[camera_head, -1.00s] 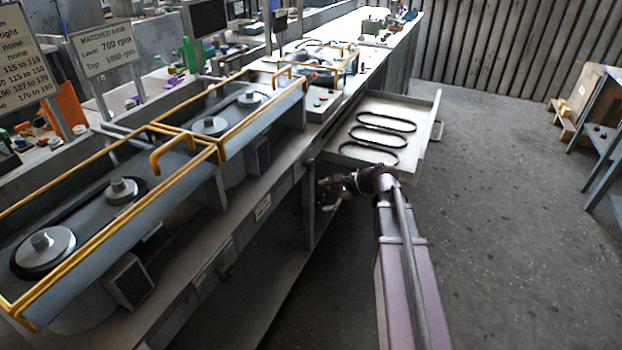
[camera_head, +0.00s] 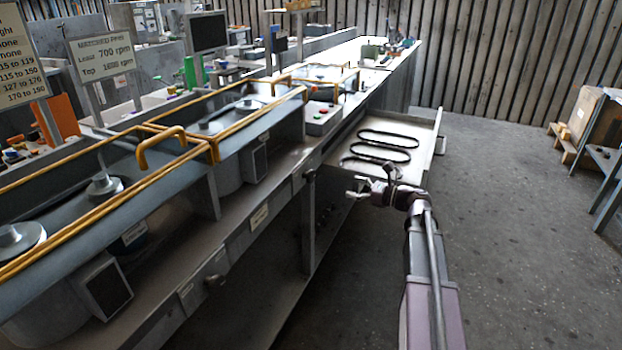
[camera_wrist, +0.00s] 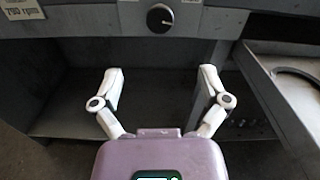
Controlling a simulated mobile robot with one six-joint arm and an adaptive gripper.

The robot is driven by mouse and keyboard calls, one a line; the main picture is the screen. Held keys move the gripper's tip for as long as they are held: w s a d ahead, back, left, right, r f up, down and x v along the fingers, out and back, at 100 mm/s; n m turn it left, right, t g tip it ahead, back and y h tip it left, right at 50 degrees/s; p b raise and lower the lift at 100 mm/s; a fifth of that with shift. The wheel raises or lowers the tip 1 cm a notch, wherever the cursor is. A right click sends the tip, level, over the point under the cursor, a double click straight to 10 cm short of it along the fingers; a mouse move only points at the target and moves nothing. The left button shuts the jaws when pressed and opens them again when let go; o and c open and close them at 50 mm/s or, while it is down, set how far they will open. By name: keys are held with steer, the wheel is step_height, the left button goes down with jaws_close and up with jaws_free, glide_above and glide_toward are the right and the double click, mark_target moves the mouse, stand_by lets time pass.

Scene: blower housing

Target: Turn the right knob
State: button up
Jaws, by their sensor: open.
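The right knob (camera_head: 309,176) is a small dark knob on the bench's front face, left of the open drawer. In the wrist view the knob (camera_wrist: 160,18) is round and black with a pale pointer mark, near the top centre. My gripper (camera_wrist: 161,84) is open and empty, its two pale fingers spread below the knob in the picture and apart from it. In the head view my gripper (camera_head: 368,182) is in front of the drawer, to the right of the knob. A second knob (camera_head: 215,281) is farther left on the bench front.
The open drawer (camera_head: 428,160) holds dark belts and juts out right of the knob; its edge (camera_wrist: 262,85) also shows in the wrist view. An rpm label (camera_wrist: 20,9) is left of the knob. Yellow guard rails (camera_head: 160,165) top the bench.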

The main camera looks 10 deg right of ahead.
mark_target(313, 176)
steer(key=shift+a, duration=0.1)
steer(key=shift+x, duration=6.85)
steer(key=c, duration=1.2)
